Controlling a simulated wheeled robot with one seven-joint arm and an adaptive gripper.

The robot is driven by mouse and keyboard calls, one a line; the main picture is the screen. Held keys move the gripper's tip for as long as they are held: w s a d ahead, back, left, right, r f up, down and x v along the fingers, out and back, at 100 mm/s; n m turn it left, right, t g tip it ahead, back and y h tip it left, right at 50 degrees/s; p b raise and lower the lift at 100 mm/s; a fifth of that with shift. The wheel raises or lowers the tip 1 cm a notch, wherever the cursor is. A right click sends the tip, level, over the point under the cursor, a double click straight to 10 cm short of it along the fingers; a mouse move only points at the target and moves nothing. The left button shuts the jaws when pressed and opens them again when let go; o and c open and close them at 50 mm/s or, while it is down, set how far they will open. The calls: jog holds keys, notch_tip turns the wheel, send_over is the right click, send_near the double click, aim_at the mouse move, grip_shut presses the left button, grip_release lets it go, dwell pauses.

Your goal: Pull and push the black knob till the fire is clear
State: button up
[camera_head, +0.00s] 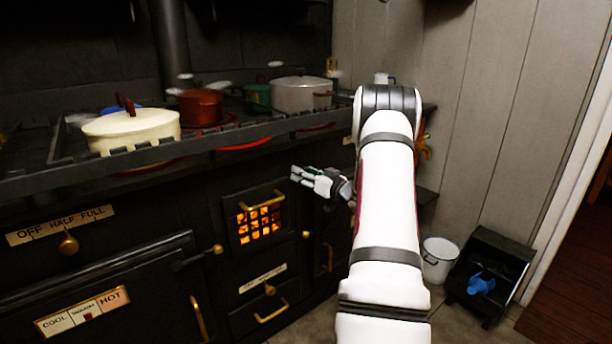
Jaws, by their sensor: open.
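The black stove has a small fire door (243,222) with a brass handle and a square grate. Orange fire (261,226) glows behind the grate bars. My gripper (297,175) is open and empty, up and to the right of the fire door, in front of the stove and below the hob rail. I cannot clearly pick out a black knob against the dark stove front. My forearm hides part of the stove's right side.
A cream pot (131,130), a red pot (201,107) and a grey pot (301,95) stand on the railed hob. A white bucket (439,258) and a black scuttle (503,256) with a blue scoop (481,284) are on the floor at right.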

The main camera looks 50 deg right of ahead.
grip_shut()
jog(key=s+a+p, duration=0.1)
jog(key=s, duration=0.5)
jog(key=shift+s+a, duration=0.3)
grip_release()
jog(key=s+a, duration=0.2)
jog(key=s, duration=0.9)
jog(key=shift+s+a, duration=0.15)
jog(key=shift+s, duration=0.2)
